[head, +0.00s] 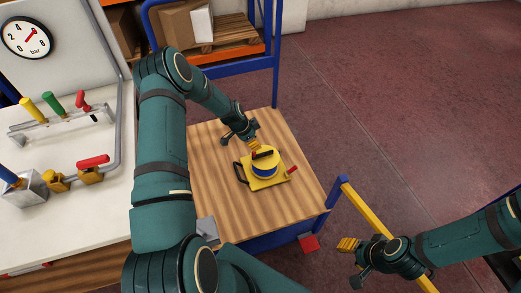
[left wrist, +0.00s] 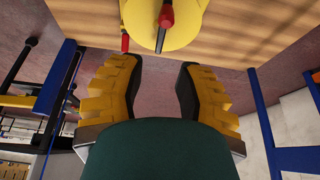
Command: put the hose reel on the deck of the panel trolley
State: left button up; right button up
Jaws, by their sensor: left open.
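The hose reel (head: 264,165) is yellow with a blue band, a black handle loop and red knobs. It appears to rest upright on the wooden deck (head: 220,190) of the blue-framed panel trolley, near the deck's middle. My left gripper (head: 254,144) is just behind the reel, with its yellow fingers close to the reel's top. In the left wrist view the two fingers (left wrist: 160,85) are spread with nothing between them, and part of the yellow reel (left wrist: 180,25) shows beyond the tips. My right gripper (head: 347,245) is off the deck's right side, apart from the reel; its finger gap is unclear.
A white bench (head: 85,215) with a gauge (head: 27,38), valves and coloured handles stands at left. A blue rack (head: 276,60) with boxes is behind. A yellow rail (head: 375,220) runs at right. A grey block (head: 207,229) lies at the deck's front left. Open floor lies right.

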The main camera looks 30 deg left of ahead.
pick_arm(q)
jog(key=s+d+n+g, duration=0.1)
jog(key=s+d+n, duration=0.45)
jog(key=d, duration=0.95)
jog(key=s+d+r+n, duration=0.2)
jog(key=s+d, duration=0.4)
jog(key=s, duration=0.3)
jog(key=s+d+r+n+g+h, duration=0.1)
jog(key=s+d+r+n, duration=0.1)
jog(key=s+d, duration=0.3)
jog(key=s+r, duration=0.1)
jog(key=s, duration=0.3)
jog(key=shift+d, duration=0.35)
jog(key=shift+s+r, duration=0.1)
